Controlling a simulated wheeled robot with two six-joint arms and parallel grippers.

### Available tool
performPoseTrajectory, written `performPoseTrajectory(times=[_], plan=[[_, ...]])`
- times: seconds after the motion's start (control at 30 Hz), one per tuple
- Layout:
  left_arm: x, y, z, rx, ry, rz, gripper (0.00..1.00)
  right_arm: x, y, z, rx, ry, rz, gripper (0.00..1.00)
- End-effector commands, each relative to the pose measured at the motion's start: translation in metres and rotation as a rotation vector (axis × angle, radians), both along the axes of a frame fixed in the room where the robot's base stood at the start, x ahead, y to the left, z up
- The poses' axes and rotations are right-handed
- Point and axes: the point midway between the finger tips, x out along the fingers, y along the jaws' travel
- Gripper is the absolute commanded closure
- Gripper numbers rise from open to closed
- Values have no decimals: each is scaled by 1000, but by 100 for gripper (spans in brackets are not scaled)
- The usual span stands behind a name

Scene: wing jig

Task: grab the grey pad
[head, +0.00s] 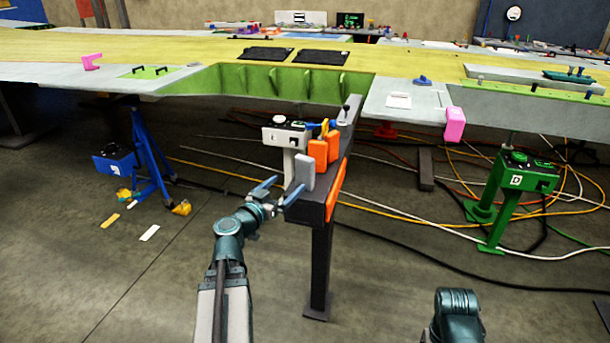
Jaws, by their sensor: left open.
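The grey pad (304,173) stands upright near the front end of a narrow dark stand (318,208). My left gripper (280,190) is open just in front and to the left of the pad. Its two blue fingers point towards the pad, one further left and one at the stand's front edge. Nothing shows between the fingers, and I cannot tell whether the right finger touches the pad. My right arm shows only as a link at the bottom right, and its gripper is out of view.
Orange blocks (317,151) stand right behind the pad on the same stand. An orange panel (336,190) is on the stand's right side. A white box (287,137) is behind to the left. The large wing (400,60) spans the back. Cables cross the floor at right.

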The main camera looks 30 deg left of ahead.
Motion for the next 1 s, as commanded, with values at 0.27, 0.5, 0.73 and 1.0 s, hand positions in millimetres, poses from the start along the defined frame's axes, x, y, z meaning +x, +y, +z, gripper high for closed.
performPoseTrajectory(times=[0.27, 0.5, 0.73, 1.0], plan=[[55, 0, 0, -1, 1, -5, 0, 0, 0, 0, 0, 0, 0, 27], [79, -2, 0, -1, 1, -5, 0, 0, 0, 0, 0, 0, 0, 27], [82, -3, 0, -1, 1, -4, 0, 0, 0, 0, 0, 0, 0, 27], [110, -5, -1, -1, 1, -6, 0, 0, 0, 0, 0, 0, 0, 27]])
